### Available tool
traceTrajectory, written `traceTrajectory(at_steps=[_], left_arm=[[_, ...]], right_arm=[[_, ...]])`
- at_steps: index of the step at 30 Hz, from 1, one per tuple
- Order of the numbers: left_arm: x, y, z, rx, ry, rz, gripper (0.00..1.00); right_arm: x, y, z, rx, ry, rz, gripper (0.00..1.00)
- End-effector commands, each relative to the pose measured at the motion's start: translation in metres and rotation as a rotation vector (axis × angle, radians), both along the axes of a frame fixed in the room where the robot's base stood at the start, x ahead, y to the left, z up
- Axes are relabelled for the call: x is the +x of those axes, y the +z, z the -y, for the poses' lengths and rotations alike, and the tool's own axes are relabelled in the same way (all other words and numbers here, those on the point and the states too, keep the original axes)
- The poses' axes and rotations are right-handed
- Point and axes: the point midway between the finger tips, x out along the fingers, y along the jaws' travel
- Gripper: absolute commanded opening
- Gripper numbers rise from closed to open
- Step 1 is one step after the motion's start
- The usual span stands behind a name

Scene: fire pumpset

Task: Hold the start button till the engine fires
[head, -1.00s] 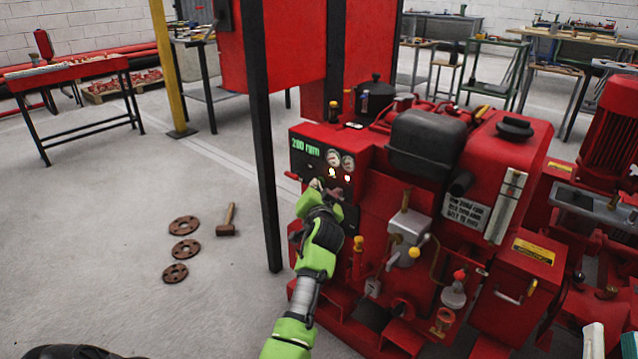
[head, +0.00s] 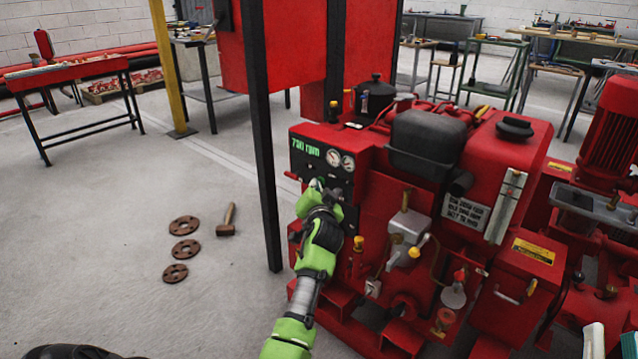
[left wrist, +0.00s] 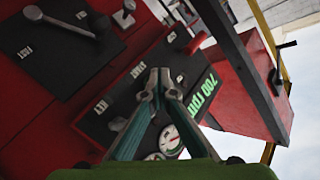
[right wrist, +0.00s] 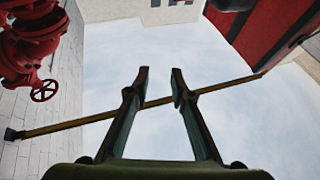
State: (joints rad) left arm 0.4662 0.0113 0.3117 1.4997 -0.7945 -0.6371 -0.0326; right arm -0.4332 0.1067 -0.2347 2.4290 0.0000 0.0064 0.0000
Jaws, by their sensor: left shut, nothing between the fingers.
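The black control panel (head: 310,160) is on the red engine (head: 425,205), with two round gauges (head: 340,159). Its green readout (head: 306,146) shows roughly 700 rpm; the left wrist view shows it too (left wrist: 203,97). My left gripper (head: 318,185) is shut and empty at the panel. In the left wrist view its fingertips (left wrist: 158,76) meet at the panel beside a small white label (left wrist: 138,70) that seems to read START. The start button itself is hidden behind the fingertips, so contact cannot be told. My right gripper (right wrist: 159,80) is open and empty, away from the panel.
A black post (head: 264,150) stands just left of the panel. A hammer (head: 227,222) and rusty flanges (head: 184,249) lie on the floor to the left. A red workbench (head: 67,66) is further back.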

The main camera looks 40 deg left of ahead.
Motion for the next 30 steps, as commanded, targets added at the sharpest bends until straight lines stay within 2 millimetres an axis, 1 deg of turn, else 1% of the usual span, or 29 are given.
traceTrajectory(at_steps=[5, 21, 30], left_arm=[[-0.002, 0.000, 0.001, -0.001, -0.001, 0.001, 0.00], [-0.011, 0.000, -0.001, 0.000, -0.001, 0.000, 0.00], [-0.015, 0.000, -0.001, 0.000, 0.000, 0.000, 0.00]], right_arm=[[0.004, -0.006, -0.001, -0.010, -0.001, -0.039, 0.22], [0.011, -0.041, 0.002, -0.052, -0.012, -0.197, 0.22], [0.015, -0.057, 0.003, -0.073, -0.015, -0.274, 0.22]])
